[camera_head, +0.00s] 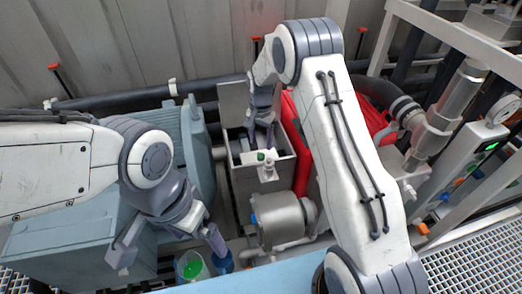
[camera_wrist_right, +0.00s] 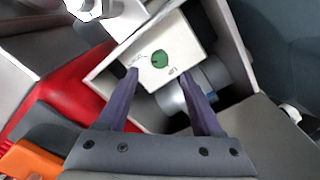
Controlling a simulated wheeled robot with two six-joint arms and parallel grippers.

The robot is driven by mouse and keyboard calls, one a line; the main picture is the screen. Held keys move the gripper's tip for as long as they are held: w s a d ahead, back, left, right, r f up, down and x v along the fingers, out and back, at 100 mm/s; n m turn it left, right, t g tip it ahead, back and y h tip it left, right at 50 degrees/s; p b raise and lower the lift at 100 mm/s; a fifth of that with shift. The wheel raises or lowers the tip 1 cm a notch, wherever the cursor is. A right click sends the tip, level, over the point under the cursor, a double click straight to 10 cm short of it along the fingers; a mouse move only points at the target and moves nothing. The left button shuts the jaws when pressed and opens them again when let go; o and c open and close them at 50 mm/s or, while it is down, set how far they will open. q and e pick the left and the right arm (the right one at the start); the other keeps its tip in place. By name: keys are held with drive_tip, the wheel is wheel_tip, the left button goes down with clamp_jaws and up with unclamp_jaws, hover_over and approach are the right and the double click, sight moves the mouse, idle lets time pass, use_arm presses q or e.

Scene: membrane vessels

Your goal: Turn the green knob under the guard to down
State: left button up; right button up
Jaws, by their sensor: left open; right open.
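The green knob (camera_wrist_right: 158,59) is a round disc with a dark mark, on a white plate (camera_wrist_right: 176,72) inside an open-topped grey box (camera_wrist_right: 238,65). In the head view the box (camera_head: 284,172) stands mid-scene, with the knob small and partly hidden at the white plate. A raised grey flap (camera_head: 232,102), apparently the guard, stands at the box's back left. My right gripper (camera_head: 261,141) reaches into the box from above; in the wrist view its open fingers (camera_wrist_right: 160,76) point toward the knob, one on each side. Contact cannot be told. My left gripper (camera_head: 168,246) is open and empty at lower left.
A red casing (camera_head: 304,135) stands right of the box. A grey metal cylinder (camera_head: 280,217) lies in front of it. A bucket with green contents (camera_head: 192,268) and a blue item (camera_head: 222,262) are near my left gripper. Pipes and a gauge (camera_head: 502,108) are at right.

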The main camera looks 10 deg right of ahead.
sight(261, 155)
drive_tip(key=shift+r, duration=2)
